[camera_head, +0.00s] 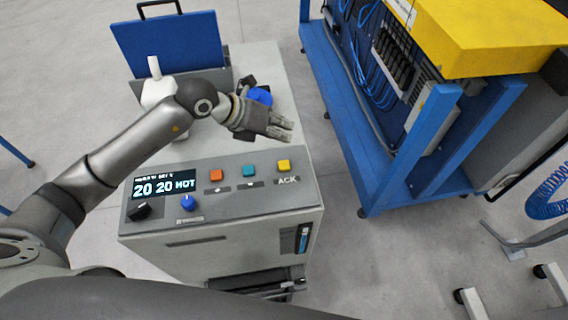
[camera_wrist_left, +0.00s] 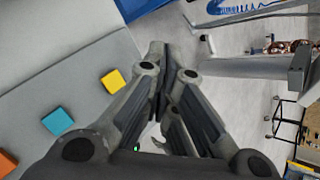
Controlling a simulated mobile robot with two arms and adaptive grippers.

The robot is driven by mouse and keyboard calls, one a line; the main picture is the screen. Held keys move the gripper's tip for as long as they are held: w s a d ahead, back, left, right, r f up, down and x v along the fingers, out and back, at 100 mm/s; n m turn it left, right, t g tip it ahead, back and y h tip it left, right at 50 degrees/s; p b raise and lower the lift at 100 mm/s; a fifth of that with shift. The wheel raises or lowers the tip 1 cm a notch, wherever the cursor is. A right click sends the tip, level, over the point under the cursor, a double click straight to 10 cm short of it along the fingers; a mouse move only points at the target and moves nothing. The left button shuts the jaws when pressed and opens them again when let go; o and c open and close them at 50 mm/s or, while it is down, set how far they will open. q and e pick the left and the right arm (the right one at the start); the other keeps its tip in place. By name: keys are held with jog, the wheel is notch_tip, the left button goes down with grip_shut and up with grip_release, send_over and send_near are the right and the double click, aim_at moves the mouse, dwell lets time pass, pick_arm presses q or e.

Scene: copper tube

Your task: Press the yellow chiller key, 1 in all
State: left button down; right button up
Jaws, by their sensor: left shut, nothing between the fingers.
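The yellow key (camera_head: 284,165) sits at the right end of a row of keys on the chiller's sloped panel (camera_head: 240,195), above the label ACK. It also shows in the left wrist view (camera_wrist_left: 113,81), left of the fingers. My left gripper (camera_head: 286,129) is shut and empty. In the head view it appears just above the yellow key, apart from it, with fingers pointing right. In the left wrist view the fingertips (camera_wrist_left: 157,50) are together beside the key. My right gripper is not in view.
A teal key (camera_head: 249,171) and an orange key (camera_head: 216,175) are left of the yellow one. The panel also has a display (camera_head: 164,186), a blue knob (camera_head: 189,203) and a black knob (camera_head: 140,211). A blue-framed rack (camera_head: 345,120) stands to the right across a floor gap.

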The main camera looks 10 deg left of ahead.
aim_at(283, 161)
pick_arm(q)
notch_tip(283, 161, down, 8)
jog(key=b, duration=0.5)
jog(key=shift+f, duration=0.15)
jog(key=shift+f+b, duration=0.1)
jog(key=shift+b, duration=0.3)
dwell(0.7)
jog(key=shift+f, duration=0.3)
jog(key=shift+f+b, duration=0.45)
jog(key=shift+b, duration=0.1)
dwell(0.4)
jog(key=shift+r, duration=0.1)
jog(key=shift+r+p, duration=0.65)
jog(key=shift+r, duration=0.15)
jog(key=shift+r+p, duration=1.75)
jog(key=shift+r, duration=0.8)
